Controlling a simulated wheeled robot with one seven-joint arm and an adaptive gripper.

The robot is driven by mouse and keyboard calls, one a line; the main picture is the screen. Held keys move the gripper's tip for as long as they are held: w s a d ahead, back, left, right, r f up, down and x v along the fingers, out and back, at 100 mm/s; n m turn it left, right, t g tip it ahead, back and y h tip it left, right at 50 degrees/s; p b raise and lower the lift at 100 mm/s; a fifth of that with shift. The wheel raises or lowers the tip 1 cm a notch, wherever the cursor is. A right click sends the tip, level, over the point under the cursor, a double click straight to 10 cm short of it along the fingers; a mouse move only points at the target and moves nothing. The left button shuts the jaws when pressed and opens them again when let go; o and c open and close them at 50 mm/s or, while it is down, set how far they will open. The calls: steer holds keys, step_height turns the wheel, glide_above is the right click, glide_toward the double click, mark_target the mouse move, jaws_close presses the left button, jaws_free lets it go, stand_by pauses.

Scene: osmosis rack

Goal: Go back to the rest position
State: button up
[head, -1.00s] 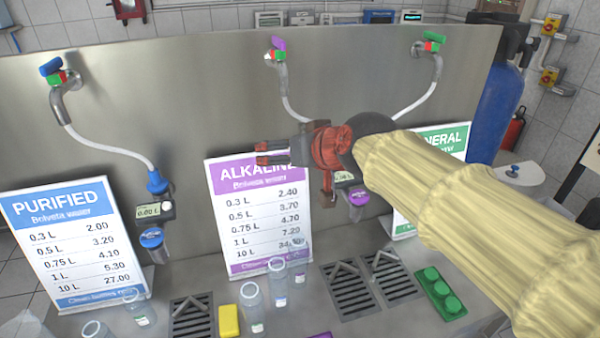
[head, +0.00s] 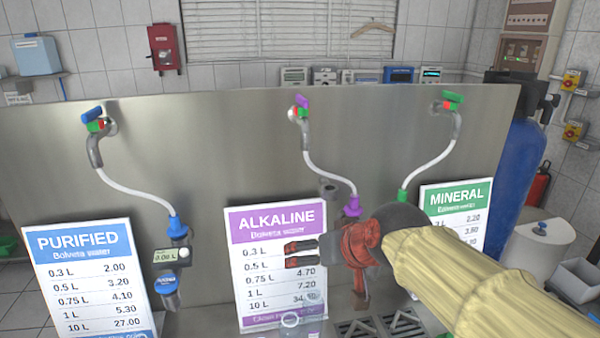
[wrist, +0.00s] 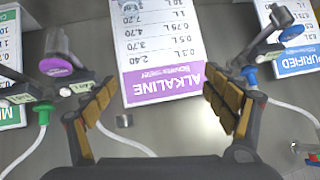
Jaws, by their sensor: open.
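My gripper (head: 302,254) is open and empty in the head view, in front of the ALKALINE sign (head: 279,222), with its fingers pointing left. The wrist view also shows my gripper (wrist: 160,105), its two fingers spread wide. The ALKALINE sign appears upside down between and beyond them (wrist: 158,50). My sleeved arm reaches in from the lower right and hides part of the MINERAL sign (head: 455,200) and the rack behind.
The steel rack panel (head: 220,140) carries the purified tap (head: 98,124), alkaline tap (head: 301,110) and mineral tap (head: 450,105) with white hoses. The PURIFIED sign (head: 88,262) stands left. A blue tank (head: 508,185) stands right.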

steer(key=s+d+f+m+g+h, duration=0.1)
steer(key=s+d+f, duration=0.4)
steer(key=s, duration=0.5)
steer(key=s+d+f+g+h, duration=0.1)
steer(key=s+d+f+h, duration=0.1)
steer(key=s+d+f, duration=0.3)
steer(key=shift+s+d+m+g+h, duration=0.35)
steer(key=shift+s+d, duration=1.3)
steer(key=shift+s, duration=1.2)
